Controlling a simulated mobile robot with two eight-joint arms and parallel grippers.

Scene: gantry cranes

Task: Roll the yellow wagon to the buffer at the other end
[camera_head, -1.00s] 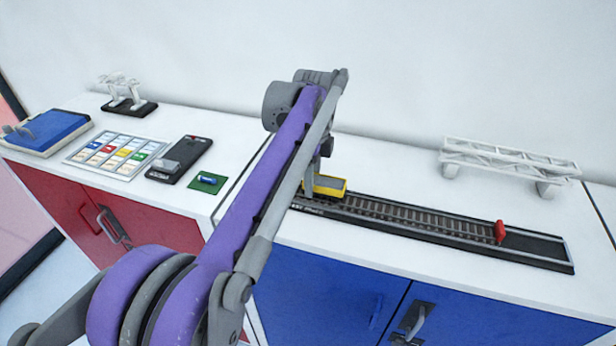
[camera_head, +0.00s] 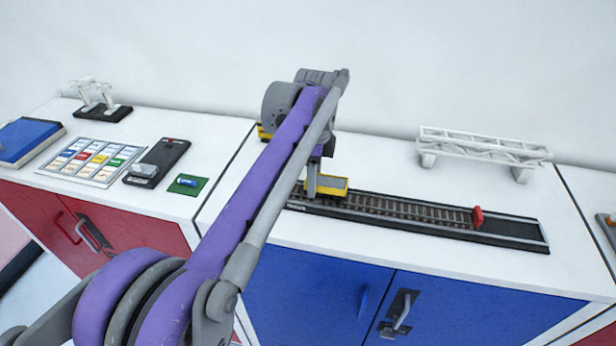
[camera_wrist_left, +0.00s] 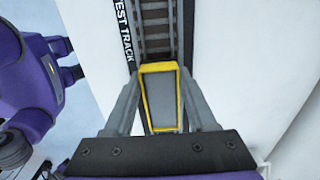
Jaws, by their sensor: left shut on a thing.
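The yellow wagon (camera_head: 333,184), a yellow-rimmed box with a grey top, sits on the track (camera_head: 400,208). My left gripper (camera_head: 313,188) is shut on the wagon from above. In the left wrist view, the wagon (camera_wrist_left: 162,98) lies between the two grey fingers of the gripper (camera_wrist_left: 163,110), and the track (camera_wrist_left: 157,30) runs away from it, with "TEST TRACK" lettering on its border. A red buffer (camera_head: 477,217) stands across the rails near the track's right end. The track's left end is partly hidden by my arm. My right gripper is not in view.
A white gantry bridge (camera_head: 485,145) stands behind the track. On the left counter are a card tray (camera_head: 92,161), a dark device (camera_head: 158,161) and a green board (camera_head: 188,184). Another yellow thing (camera_head: 264,132) is mostly hidden behind my arm. The rails between wagon and buffer look clear.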

